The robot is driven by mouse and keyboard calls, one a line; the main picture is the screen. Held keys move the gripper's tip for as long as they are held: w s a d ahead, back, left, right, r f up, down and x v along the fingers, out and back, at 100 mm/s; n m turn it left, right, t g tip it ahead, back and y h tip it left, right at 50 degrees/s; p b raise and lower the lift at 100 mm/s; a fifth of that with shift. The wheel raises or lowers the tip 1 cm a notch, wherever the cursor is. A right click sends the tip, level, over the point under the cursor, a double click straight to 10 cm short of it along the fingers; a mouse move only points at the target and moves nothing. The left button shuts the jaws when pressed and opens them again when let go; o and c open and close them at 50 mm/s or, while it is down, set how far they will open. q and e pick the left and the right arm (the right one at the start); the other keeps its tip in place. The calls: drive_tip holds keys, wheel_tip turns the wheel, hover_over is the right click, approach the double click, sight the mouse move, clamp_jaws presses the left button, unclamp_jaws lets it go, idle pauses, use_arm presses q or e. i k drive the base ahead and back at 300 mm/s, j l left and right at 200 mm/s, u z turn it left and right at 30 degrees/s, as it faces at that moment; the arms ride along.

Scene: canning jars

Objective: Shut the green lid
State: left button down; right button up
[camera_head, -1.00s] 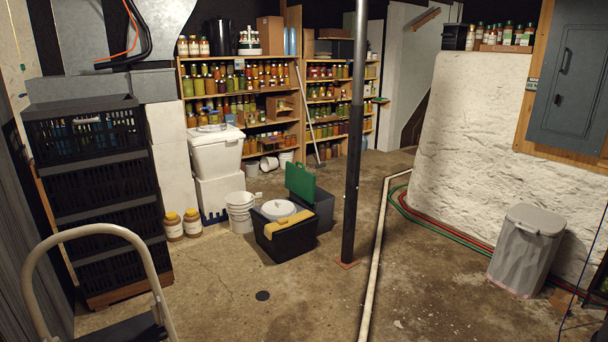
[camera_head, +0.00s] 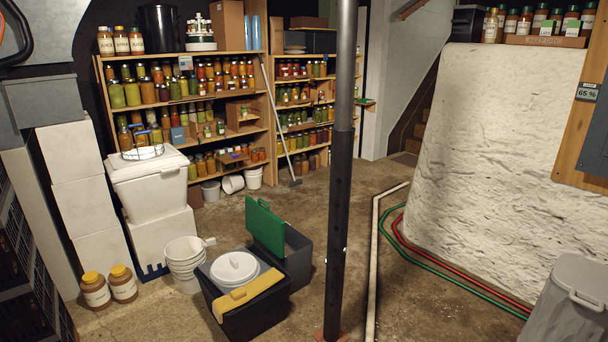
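The green lid (camera_head: 265,228) stands raised, close to upright, on a dark grey box (camera_head: 297,257) on the concrete floor. The box's top is open under it; what is inside cannot be made out. A black bin (camera_head: 256,313) stands directly in front of the box, with a white round lid (camera_head: 235,268) and a yellow piece (camera_head: 249,292) on top. Neither of my grippers shows in the head view.
A dark post (camera_head: 341,170) stands right of the box, with a white pipe (camera_head: 374,262) on the floor beyond it. White buckets (camera_head: 184,262) and jars with yellow lids (camera_head: 122,283) stand at left. A grey bin (camera_head: 568,303) is at right. Floor between pipe and shelves is open.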

sight(268, 228)
drive_tip(key=i, duration=0.75)
drive_tip(key=i+z, duration=0.15)
drive_tip(key=i, duration=0.55)
drive_tip(key=i+j, duration=0.2)
drive_tip(key=i, duration=0.55)
drive_tip(key=i+j+z, duration=0.1)
drive_tip(key=i, duration=0.6)
